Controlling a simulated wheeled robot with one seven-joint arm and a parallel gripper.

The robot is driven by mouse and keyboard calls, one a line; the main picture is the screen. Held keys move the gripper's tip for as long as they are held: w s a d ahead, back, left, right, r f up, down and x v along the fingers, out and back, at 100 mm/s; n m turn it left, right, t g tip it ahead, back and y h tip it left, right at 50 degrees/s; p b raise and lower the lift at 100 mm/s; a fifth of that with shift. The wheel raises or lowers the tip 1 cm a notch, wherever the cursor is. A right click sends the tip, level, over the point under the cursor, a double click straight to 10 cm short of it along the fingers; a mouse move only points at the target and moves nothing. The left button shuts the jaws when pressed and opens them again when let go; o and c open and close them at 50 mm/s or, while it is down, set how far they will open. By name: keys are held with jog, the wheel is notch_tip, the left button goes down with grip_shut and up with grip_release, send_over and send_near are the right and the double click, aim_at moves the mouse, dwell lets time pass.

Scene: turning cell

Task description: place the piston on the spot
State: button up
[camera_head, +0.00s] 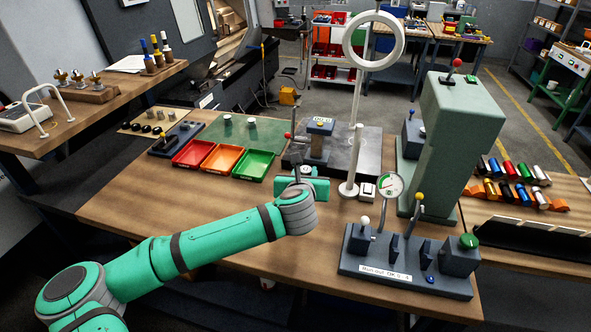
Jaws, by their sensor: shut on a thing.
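My gripper (299,176) is at the middle of the wooden bench, just in front of the dark plate. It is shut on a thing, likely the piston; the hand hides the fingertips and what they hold. Two small grey metal cylinders stand upright on the green mat (265,137): a left one (227,121) and a right one (252,122). They look like pistons, but are too small to be sure. I cannot make out a marked spot.
Red (194,153), orange (221,157) and green (253,164) trays lie left of my gripper. A labelled fixture (319,135) stands behind it. A ring lamp post (355,150), green press (455,130) and dial gauge fixture (405,262) stand to the right. Bare bench lies around my arm.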

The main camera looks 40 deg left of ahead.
jog(key=w+a+f, duration=0.5)
jog(key=a+f, duration=0.1)
jog(key=w+a+f, duration=0.2)
jog(key=w+a, duration=0.1)
jog(key=a, duration=0.1)
jog(key=shift+w+f, duration=0.35)
jog(key=shift+f, duration=0.05)
jog(key=shift+w+a+f, duration=0.25)
jog(key=shift+a+f, duration=0.1)
jog(key=shift+f, duration=1.7)
jog(key=shift+f, duration=0.1)
jog(key=o, duration=1.1)
